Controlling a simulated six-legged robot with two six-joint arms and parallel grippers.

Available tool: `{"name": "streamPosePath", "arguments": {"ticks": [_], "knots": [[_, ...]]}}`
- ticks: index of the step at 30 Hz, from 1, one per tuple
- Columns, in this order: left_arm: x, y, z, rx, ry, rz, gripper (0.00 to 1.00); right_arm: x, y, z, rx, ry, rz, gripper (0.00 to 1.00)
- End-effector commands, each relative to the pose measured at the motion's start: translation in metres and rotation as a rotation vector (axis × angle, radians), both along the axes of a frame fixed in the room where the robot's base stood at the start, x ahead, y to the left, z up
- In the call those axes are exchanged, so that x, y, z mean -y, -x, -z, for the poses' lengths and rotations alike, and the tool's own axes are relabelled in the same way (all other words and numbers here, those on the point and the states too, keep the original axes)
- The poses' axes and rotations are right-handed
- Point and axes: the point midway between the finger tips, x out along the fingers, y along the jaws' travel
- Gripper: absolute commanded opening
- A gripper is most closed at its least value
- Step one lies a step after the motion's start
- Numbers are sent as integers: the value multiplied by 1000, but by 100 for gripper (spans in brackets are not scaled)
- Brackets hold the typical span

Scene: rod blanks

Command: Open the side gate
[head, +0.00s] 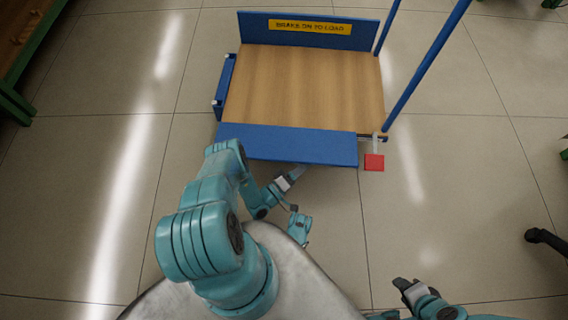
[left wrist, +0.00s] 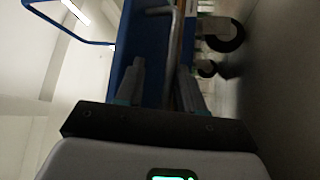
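A cart with a wooden deck (head: 305,85) stands ahead of me in the head view. A blue panel (head: 290,144) runs along its near side and looks like the side gate; it seems upright. My left gripper (head: 300,171) is low at this panel's outer face, partly hidden beneath its edge. In the left wrist view, the fingers of my left gripper (left wrist: 161,80) are apart, with a grey bent bar (left wrist: 175,45) between them and the blue panel (left wrist: 155,50) beyond. I cannot tell whether they touch the bar. My right gripper (head: 402,284) is at lower right, away from the cart.
A red pedal (head: 374,162) sticks out at the cart's near right corner. Blue handle posts (head: 428,68) rise on the right. A blue far panel (head: 255,30) bears a yellow label (head: 310,27) reading "BRAKE ON TO LOAD". Dark casters (left wrist: 226,36) show in the wrist view.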

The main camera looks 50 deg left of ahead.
Motion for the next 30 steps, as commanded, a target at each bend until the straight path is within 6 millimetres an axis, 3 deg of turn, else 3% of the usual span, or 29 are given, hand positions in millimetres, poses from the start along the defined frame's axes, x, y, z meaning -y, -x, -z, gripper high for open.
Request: {"name": "streamPosePath", "arguments": {"ticks": [9,15,21,30], "knots": [[-4,85,22,-4,3,-9,36,0,0,1,0,0,0,43],[-5,119,31,-3,2,-4,36,1,-3,5,10,2,2,43],[-4,131,33,-3,1,-1,36,1,-4,6,15,3,2,43],[-4,131,33,-2,1,0,38,1,-4,6,15,3,2,43]]}}
